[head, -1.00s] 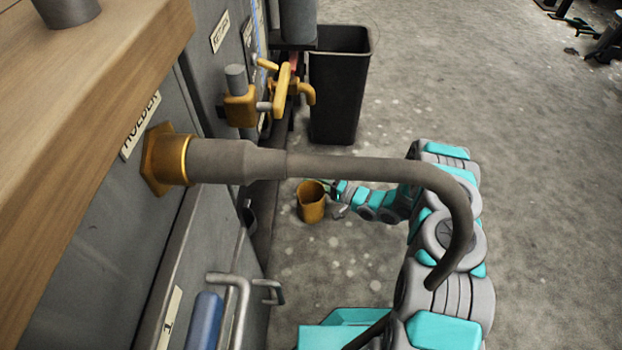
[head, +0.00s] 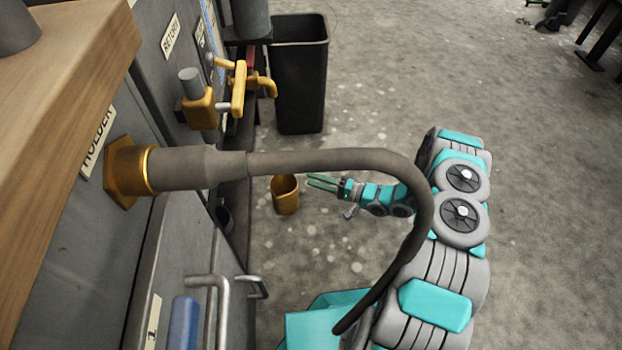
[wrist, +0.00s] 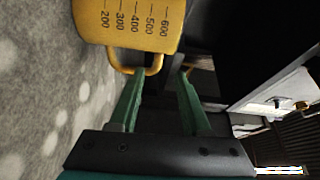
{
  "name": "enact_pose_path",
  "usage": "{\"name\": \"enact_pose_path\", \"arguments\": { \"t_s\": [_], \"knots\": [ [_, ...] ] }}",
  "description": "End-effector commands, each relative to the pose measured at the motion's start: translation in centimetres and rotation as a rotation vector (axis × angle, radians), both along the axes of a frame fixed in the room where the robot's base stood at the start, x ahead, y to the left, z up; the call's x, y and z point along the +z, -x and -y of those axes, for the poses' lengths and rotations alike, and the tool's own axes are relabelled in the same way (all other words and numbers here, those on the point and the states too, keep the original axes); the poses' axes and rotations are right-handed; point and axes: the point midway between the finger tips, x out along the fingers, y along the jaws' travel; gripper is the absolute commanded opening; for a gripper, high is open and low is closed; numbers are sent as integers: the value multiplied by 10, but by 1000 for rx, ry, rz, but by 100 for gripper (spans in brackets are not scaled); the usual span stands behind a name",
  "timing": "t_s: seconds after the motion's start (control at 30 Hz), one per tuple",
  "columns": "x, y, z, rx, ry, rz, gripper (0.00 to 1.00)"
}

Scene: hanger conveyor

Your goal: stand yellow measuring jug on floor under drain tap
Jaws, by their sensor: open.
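The yellow measuring jug (head: 285,197) stands upright on the floor beside the grey machine. In the head view it is lower in the picture than the brass drain tap (head: 268,84); I cannot tell whether it is directly under the spout. My gripper (head: 308,183) is open and empty just right of the jug, with a small gap visible. In the wrist view the jug's marked side (wrist: 130,22) fills the top left, its handle (wrist: 153,66) just beyond the open fingertips (wrist: 160,73). The jug's inside is too dark to read.
A black bin (head: 298,95) stands on the floor behind the jug, by the machine. A grey hose (head: 330,160) arches across the head view from a brass fitting (head: 130,172). A wooden shelf (head: 75,90) juts out at the left.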

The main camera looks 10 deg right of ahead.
Motion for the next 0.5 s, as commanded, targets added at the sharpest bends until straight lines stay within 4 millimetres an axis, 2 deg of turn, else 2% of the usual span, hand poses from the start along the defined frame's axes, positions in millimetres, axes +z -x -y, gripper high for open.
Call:
{"name": "enact_pose_path", "arguments": {
  "t_s": [0.27, 0.37, 0.5],
  "knots": [
    [1, -4, 5, -6, 27, 8, 48],
    [3, -19, 11, -27, 106, 30, 48],
    [10, -53, 31, -76, 298, 75, 48]
  ]
}}
